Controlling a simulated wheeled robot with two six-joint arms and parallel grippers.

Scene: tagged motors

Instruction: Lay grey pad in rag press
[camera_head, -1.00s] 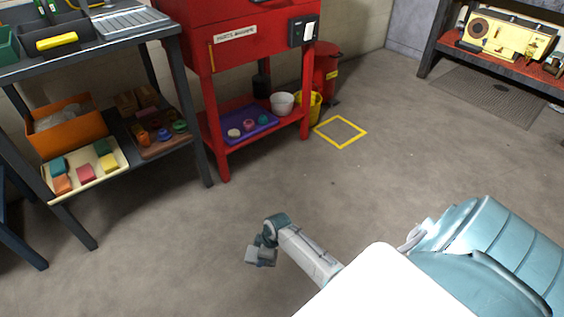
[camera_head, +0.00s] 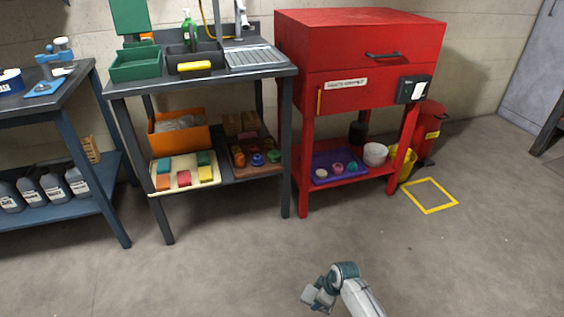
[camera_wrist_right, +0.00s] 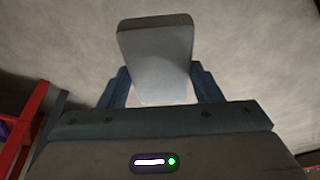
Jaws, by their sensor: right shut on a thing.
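My right gripper (camera_wrist_right: 152,88) is shut on the grey pad (camera_wrist_right: 155,50), a rounded block that sticks out beyond the fingers in the right wrist view. In the head view the right gripper (camera_head: 320,296) is low in the middle, over open floor, with the grey pad (camera_head: 314,296) at its end. It is well apart from the tables. I cannot tell for sure which thing is the rag press. A green box (camera_head: 136,66) with its lid raised stands on the dark bench. My left gripper is not in view.
The dark bench (camera_head: 285,71) also holds a black tray with a yellow handle (camera_head: 194,66). A lower shelf carries coloured blocks and an orange bin (camera_head: 180,141). A red cabinet (camera_head: 345,50) stands right of it, a blue table (camera_head: 65,108) left. The floor in front is clear.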

